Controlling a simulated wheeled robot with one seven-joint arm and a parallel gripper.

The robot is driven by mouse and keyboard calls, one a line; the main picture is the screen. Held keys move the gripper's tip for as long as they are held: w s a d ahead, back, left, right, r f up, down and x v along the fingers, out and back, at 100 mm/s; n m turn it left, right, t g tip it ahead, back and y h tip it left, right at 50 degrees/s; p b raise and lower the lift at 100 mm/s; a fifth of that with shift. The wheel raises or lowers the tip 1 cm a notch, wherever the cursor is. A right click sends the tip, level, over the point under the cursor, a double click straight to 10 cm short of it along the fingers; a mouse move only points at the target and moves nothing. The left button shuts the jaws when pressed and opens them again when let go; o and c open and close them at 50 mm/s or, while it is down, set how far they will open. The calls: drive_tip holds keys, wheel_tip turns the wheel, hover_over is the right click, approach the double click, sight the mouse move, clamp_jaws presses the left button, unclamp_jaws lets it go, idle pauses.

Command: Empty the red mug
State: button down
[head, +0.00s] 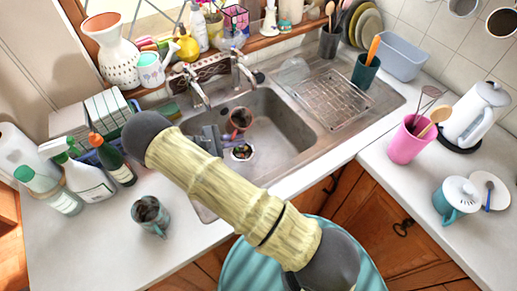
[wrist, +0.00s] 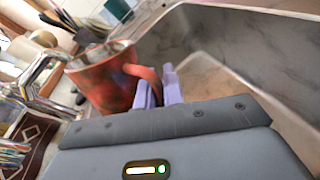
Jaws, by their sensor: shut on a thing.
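The red mug (head: 240,121) is in the air over the sink in the head view, its dark opening facing mostly up. My gripper (head: 222,139) is at the mug's left side, partly hidden by my own arm. In the wrist view, the pale purple fingers of my gripper (wrist: 160,86) are shut on the handle of the red mug (wrist: 103,82). The mug looks roughly upright there, slightly tilted, and what is inside it cannot be made out.
The tap (head: 240,68) stands behind. A teal mug (head: 152,214) and spray bottle (head: 85,178) stand on the left counter.

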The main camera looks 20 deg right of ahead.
wheel_tip(320, 180, down, 3)
drive_tip(key=m+t+y+b, duration=0.1)
drive_tip(key=m, duration=0.2)
drive_tip(key=m+t+y, duration=0.2)
drive_tip(key=shift+m+b, duration=0.4)
drive_tip(key=shift+s+r, duration=0.1)
drive_tip(key=shift+d+t, duration=0.1)
drive_tip(key=shift+t, duration=0.2)
drive_tip(key=shift+s+r+m+t, duration=0.2)
drive_tip(key=shift+m+t, duration=0.1)
drive_tip(key=shift+m, duration=0.1)
